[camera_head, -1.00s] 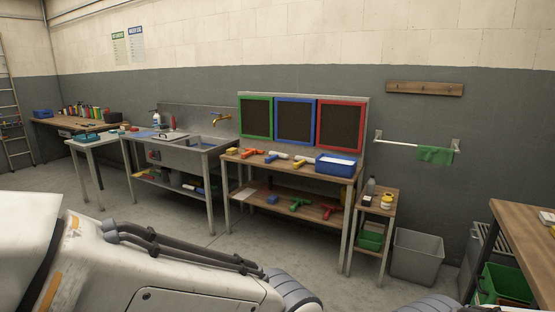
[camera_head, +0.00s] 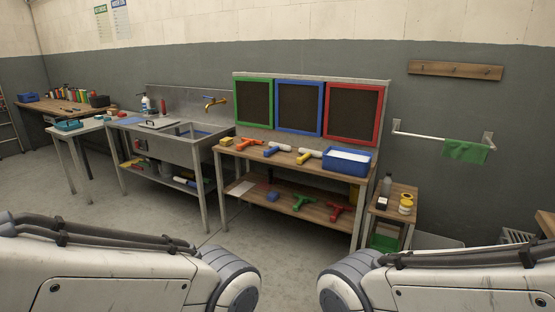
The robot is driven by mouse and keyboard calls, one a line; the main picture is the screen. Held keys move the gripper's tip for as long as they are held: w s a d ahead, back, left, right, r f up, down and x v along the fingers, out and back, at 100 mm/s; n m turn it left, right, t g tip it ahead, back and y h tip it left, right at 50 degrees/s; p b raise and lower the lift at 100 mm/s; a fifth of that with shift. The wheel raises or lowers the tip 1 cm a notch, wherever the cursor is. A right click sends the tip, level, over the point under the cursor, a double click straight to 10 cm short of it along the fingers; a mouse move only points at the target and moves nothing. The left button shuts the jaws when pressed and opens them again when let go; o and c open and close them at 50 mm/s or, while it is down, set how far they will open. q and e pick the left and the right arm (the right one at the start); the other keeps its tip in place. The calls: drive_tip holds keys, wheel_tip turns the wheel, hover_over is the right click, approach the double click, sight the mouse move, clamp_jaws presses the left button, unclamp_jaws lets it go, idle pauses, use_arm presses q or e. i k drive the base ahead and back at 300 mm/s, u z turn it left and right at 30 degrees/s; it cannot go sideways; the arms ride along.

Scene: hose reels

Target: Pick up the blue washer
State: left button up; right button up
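I cannot make out a blue washer in this view; at this distance small parts are too small to tell. Blue things in sight are a blue bin (camera_head: 346,162) with a white inside on the wooden workbench, a blue-ended nozzle (camera_head: 277,150) beside it, and a small blue object (camera_head: 273,196) on the lower shelf. Links of both my arms cross the bottom of the view, but neither gripper shows.
The workbench (camera_head: 235,148) stands ahead below three framed boards. A steel sink (camera_head: 185,140) is left of it, then a small table (camera_head: 78,130). A small wooden stand (camera_head: 391,192) is at the right. The floor (camera_head: 110,200) before them is clear.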

sight(275, 147)
drive_tip(key=u, duration=0.35)
drive_tip(key=i, duration=2.4)
drive_tip(key=z, duration=0.2)
drive_tip(key=i, duration=2.15)
drive_tip(key=z, duration=0.45)
